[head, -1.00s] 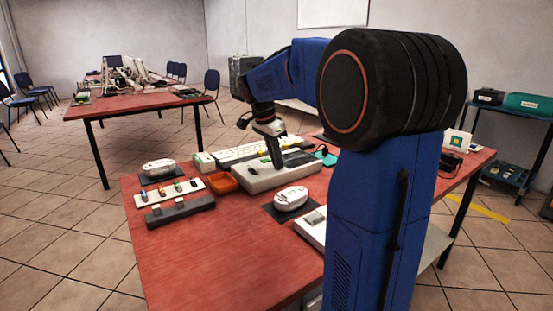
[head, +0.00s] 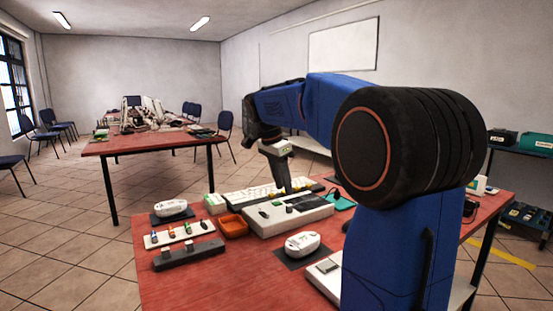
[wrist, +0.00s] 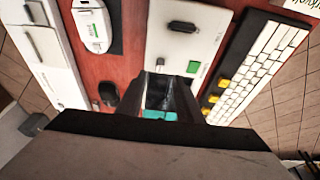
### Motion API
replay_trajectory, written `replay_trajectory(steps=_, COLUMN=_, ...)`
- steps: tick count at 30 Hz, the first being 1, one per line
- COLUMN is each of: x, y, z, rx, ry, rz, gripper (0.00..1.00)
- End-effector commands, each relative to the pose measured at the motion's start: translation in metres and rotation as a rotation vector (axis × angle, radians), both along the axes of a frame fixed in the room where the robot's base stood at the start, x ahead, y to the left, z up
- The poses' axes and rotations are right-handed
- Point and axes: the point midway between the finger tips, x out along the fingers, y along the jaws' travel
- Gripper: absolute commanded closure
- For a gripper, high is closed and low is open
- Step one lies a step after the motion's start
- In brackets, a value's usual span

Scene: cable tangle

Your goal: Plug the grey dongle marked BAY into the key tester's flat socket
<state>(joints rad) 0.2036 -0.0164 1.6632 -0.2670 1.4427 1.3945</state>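The key tester (head: 262,226) is a pale box with a dark panel on the red table; it also shows in the wrist view (wrist: 170,48). A small grey piece (head: 288,209) stands on it just below my gripper; it is likely the dongle, but no BAY mark is readable. A dark oval piece (head: 263,214) sits at the tester's left part, and shows in the wrist view (wrist: 183,27). My gripper (head: 287,191) points down above the tester, apart from the grey piece. In the wrist view its fingers (wrist: 163,85) stand apart with a dark gap between.
A white strip (head: 160,240) with several coloured pieces and a dark bar (head: 188,254) lie at the left. An orange tray (head: 234,226) adjoins the tester. A keyboard (head: 245,197) is behind, and a white mouse (head: 303,244) in front. The table's front left is clear.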

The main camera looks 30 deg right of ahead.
Motion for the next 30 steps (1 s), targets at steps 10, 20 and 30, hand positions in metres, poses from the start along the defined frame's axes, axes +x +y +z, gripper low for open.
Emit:
replay_trajectory(steps=10, x=0.001, y=0.018, z=0.064, rx=0.0, ry=-0.002, rz=0.001, gripper=0.67)
replay_trajectory(steps=20, x=0.0, y=0.026, z=0.092, rx=0.0, ry=0.002, rz=-0.001, gripper=0.67)
replay_trajectory(steps=30, x=0.0, y=0.026, z=0.093, rx=0.0, ry=0.001, rz=0.0, gripper=0.67)
